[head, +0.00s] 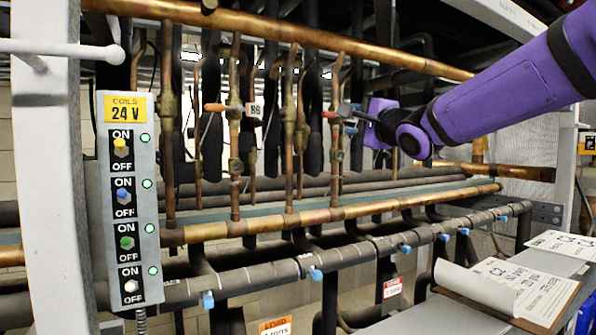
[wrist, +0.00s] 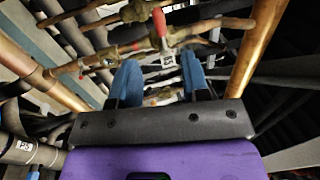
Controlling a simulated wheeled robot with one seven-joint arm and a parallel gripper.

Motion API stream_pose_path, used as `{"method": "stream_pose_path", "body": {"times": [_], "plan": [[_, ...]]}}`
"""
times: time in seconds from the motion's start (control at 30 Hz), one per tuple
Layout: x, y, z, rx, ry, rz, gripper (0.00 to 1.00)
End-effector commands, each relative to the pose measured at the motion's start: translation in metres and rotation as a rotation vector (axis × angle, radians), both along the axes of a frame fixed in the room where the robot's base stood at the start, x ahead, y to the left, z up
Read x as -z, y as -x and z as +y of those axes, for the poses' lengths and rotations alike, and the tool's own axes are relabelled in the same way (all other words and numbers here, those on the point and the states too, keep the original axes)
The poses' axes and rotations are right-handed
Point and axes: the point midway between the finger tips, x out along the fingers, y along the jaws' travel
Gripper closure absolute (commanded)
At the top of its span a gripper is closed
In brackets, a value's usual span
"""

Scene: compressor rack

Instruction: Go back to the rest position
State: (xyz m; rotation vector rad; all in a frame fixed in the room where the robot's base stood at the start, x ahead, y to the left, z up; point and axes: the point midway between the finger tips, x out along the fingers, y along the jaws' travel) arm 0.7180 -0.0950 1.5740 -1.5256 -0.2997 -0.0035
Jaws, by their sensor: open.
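My gripper (head: 352,117) is at the end of the purple arm, in front of the vertical copper pipes of the rack. In the wrist view my gripper (wrist: 158,82) shows two blue fingers spread apart, with nothing held between them. A valve with a red handle (wrist: 160,24) lies just beyond the fingertips, apart from them as far as I can tell. In the head view an orange-red valve handle (head: 330,114) is just left of the gripper. Another orange-red handle (head: 214,107) sits further left, by a tag marked N6 (head: 256,110).
A switch box labelled COILS 24 V (head: 128,190) is on the left post, with several lit green lamps. A thick copper pipe (head: 290,33) runs above the gripper and more pipes below. Papers on a clipboard (head: 510,285) lie on a shelf at lower right.

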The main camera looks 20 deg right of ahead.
Motion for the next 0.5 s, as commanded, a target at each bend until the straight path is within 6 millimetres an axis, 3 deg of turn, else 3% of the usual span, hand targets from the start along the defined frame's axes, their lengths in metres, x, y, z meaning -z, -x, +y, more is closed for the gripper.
{"method": "stream_pose_path", "body": {"times": [0.27,0.5], "plan": [[0.014,0.013,-0.007,0.08,0.113,0.06,0.57],[0.069,0.06,-0.017,0.205,0.477,0.295,0.57]]}}
